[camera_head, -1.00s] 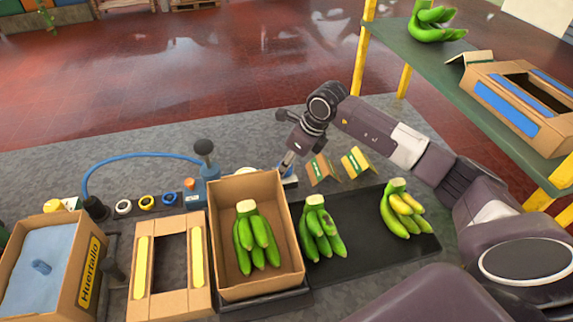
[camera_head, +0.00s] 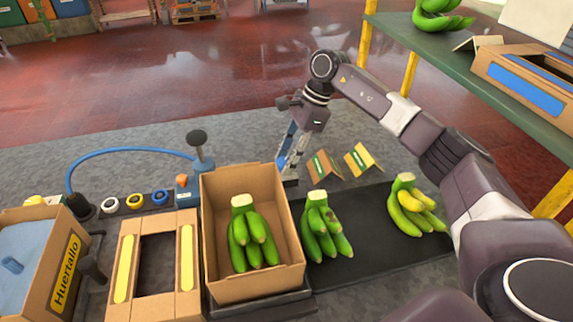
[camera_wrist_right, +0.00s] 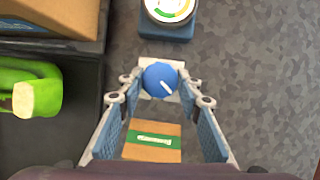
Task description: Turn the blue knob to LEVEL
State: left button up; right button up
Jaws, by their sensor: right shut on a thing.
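The blue knob (camera_wrist_right: 160,79), with a short white pointer line aimed to the lower right, sits on a pale plate in the right wrist view. My right gripper (camera_wrist_right: 158,84) is shut on the knob, with a fingertip on each side. In the head view the right gripper (camera_head: 289,172) points down just behind the right edge of the carton and hides the knob. A round dial (camera_wrist_right: 170,9) with coloured arcs on a blue base is partly cut off at the top of the wrist view. My left gripper is not in view.
An open carton (camera_head: 214,197) holding green bananas stands left of the gripper. Two banana bunches (camera_head: 322,232) (camera_head: 410,207) lie on a black mat (camera_head: 365,257). Two folded cards (camera_head: 322,165) (camera_head: 358,160) stand close to the right. A green shelf (camera_head: 430,50) is at the right.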

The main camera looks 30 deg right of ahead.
jog(key=n, duration=0.1)
jog(key=n+g+b, duration=0.1)
jog(key=n, duration=0.2)
jog(key=shift+w+r+g+b, duration=0.1)
jog(key=shift+w+g+b, duration=0.2)
jog(key=shift+b, duration=0.1)
jog(key=shift+n+g+h+b, duration=0.4)
jog(key=shift+n+g, duration=0.3)
jog(key=shift+n, duration=1.3)
jog(key=o, duration=1.2)
jog(key=shift+c, duration=0.2)
jog(key=v, duration=0.7)
jog(key=shift+r, duration=0.2)
